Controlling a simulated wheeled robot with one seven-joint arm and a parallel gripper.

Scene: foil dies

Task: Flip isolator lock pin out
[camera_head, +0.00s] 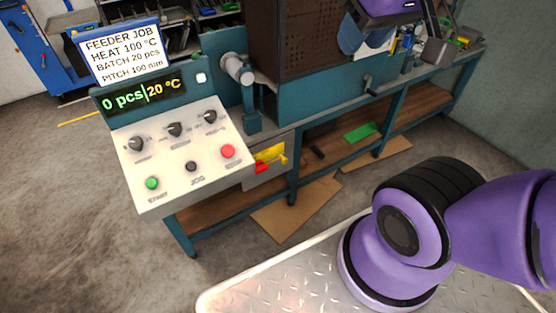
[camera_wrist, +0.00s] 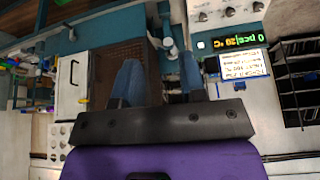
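The isolator shows in the head view as a yellow plate (camera_head: 270,154) with a red handle (camera_head: 262,168), low on the bench front, right of the control panel. A small yellow piece sticks out at its right side; I cannot tell for certain whether it is the lock pin. My gripper (camera_wrist: 159,60) shows two blue fingers spread apart with nothing between them in the wrist view. In the head view it is at the top, partly cut off, in front of the brown perforated housing and well above and right of the isolator. I cannot make out the isolator in the wrist view.
The control panel (camera_head: 185,155) has knobs and green, black and red buttons. Its display (camera_head: 143,93) reads 0 pcs, 20 °C, below a job sign (camera_head: 122,50). The brown perforated housing (camera_head: 290,45) stands on the teal bench. Floor is open in front of the bench.

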